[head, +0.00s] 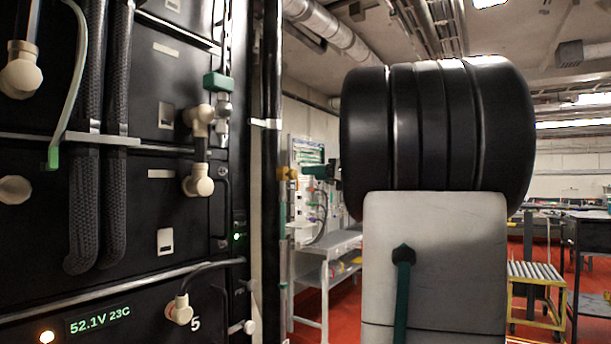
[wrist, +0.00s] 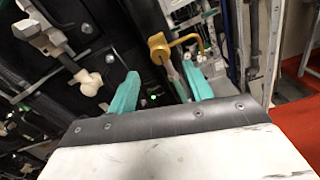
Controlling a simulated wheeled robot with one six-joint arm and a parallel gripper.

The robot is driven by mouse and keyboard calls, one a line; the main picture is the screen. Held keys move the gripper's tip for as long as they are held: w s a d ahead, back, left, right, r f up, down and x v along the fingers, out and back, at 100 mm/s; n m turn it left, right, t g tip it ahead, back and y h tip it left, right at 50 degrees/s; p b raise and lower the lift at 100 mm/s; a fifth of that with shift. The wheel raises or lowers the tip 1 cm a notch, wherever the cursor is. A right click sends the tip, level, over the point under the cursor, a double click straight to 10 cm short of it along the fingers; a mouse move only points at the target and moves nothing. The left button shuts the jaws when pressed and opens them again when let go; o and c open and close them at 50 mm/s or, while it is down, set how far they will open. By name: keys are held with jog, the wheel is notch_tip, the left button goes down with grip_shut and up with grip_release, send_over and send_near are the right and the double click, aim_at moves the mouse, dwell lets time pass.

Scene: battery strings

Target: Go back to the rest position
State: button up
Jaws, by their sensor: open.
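My gripper (wrist: 158,88) shows in the wrist view as two teal fingers standing apart, with nothing held between them. A brass-coloured fitting with a curved handle (wrist: 162,46) lies just beyond the fingertips; I cannot tell whether they touch it. In the head view my arm fills the right middle and hides most of what is behind it. A brass fitting (head: 288,174) shows left of it, beside the rack's edge post.
A black battery rack (head: 130,180) with hoses, cream connectors and a display reading 52.1V 23C stands close on the left. A grey workbench (head: 335,245) stands behind. A yellow roller stand (head: 537,280) is at the right on the red floor.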

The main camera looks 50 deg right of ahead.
jog(key=shift+s, duration=0.65)
